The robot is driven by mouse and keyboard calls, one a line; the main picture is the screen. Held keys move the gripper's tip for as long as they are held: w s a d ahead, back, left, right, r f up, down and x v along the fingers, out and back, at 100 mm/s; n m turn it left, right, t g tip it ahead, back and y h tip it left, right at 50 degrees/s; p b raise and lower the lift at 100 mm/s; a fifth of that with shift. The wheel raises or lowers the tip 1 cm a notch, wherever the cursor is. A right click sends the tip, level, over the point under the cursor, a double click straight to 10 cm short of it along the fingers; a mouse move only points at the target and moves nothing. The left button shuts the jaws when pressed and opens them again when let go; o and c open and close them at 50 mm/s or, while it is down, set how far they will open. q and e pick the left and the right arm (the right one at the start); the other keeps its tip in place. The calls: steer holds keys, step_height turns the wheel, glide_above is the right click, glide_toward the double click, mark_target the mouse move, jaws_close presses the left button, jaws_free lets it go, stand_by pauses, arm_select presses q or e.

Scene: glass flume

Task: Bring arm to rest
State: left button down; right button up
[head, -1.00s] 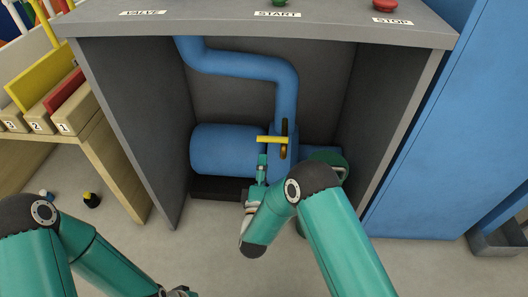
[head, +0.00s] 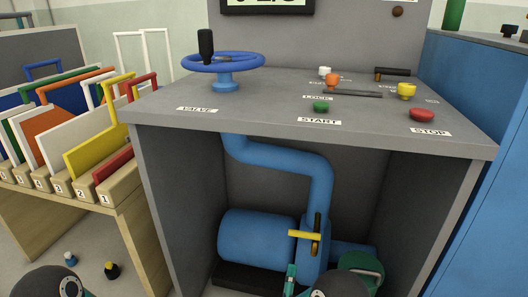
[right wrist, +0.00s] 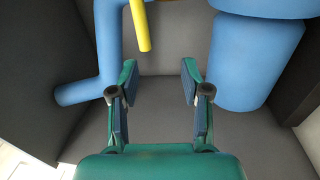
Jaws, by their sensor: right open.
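My right gripper (right wrist: 159,72) is open and empty in the right wrist view, its two fingers apart with bare grey surface between them. My right elbow shows at the bottom edge of the head view. My left elbow shows at the bottom left; the left gripper is out of frame.
Blue pipe (head: 290,161) and a blue cylinder (head: 257,238) fill the grey cabinet around the right gripper. Its top (head: 260,110) overhangs, carrying a blue valve wheel (head: 224,62) and buttons. A wooden rack (head: 122,196) stands left, a blue cabinet (head: 492,150) right.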

steer(key=s+d+f+m+g+y+p, duration=0.1)
steer(key=s+d+f+m+g+y, duration=0.15)
steer(key=s+f+m+g, duration=0.35)
steer(key=s+d+f+m+g+y, duration=0.1)
steer(key=s+f+m+g+y, duration=0.25)
steer(key=f, duration=0.45)
steer(key=s+f+m+g+y+p, duration=0.1)
steer(key=s+m+g+y, duration=0.2)
steer(key=s+m+g, duration=1.05)
steer(key=s+r+n+t+p, duration=0.2)
steer(key=r+n+p, duration=0.1)
steer(key=r+p, duration=1.5)
steer(key=s+r+n+t+p, duration=0.2)
steer(key=r+n+p, duration=0.1)
steer(key=r+p, duration=1.6)
steer(key=shift+s+n+t+p, duration=0.3)
steer(key=shift+s+t+p, duration=0.1)
